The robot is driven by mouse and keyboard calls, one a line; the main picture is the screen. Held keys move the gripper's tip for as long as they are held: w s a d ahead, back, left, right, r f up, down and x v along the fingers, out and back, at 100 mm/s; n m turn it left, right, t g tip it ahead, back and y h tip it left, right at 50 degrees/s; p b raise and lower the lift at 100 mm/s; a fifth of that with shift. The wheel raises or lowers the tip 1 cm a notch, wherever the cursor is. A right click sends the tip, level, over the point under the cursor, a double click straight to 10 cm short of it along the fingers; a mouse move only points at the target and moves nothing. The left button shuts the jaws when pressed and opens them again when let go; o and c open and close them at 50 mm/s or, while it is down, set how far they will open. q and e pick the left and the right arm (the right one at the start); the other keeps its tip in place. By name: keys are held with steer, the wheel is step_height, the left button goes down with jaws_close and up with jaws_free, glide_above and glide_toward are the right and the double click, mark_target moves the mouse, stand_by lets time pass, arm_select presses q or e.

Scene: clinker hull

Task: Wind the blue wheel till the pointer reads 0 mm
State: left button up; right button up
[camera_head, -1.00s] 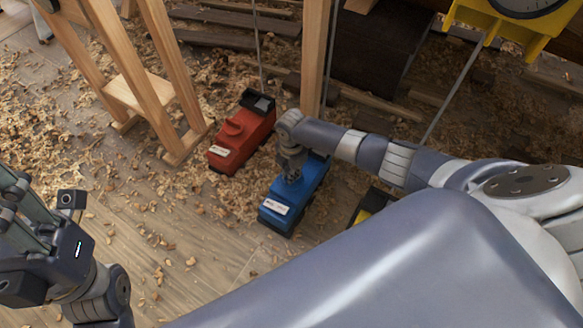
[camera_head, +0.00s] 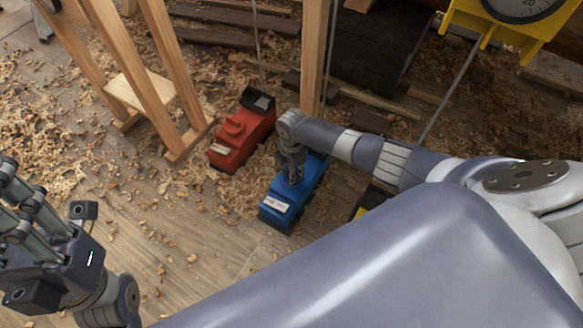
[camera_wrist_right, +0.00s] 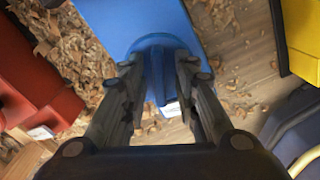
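The blue box (camera_head: 290,200) with a white label stands on the floor below the middle of the head view. The blue wheel (camera_wrist_right: 157,88), a disc with a raised bar, is on it in the right wrist view. My right gripper (camera_wrist_right: 160,72) points down over the wheel, its fingers apart on either side of the bar with gaps visible. In the head view the right wrist hides the wheel. The yellow-framed dial (camera_head: 519,6) is cut off at the top right; "20" shows, but I cannot read the pointer. My left gripper (camera_head: 18,190) is at the left edge, away from the boxes.
A red box (camera_head: 241,132) stands left of the blue one. A yellow-and-black box (camera_head: 370,202) is partly hidden by my right arm. Wooden trestle legs (camera_head: 150,75) and a post (camera_head: 314,60) stand behind. Wood shavings cover the floor; the lower left floor is fairly clear.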

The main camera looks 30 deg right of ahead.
steer(key=shift+a+r, duration=0.1)
step_height(320, 180, up, 12)
stand_by(0.8)
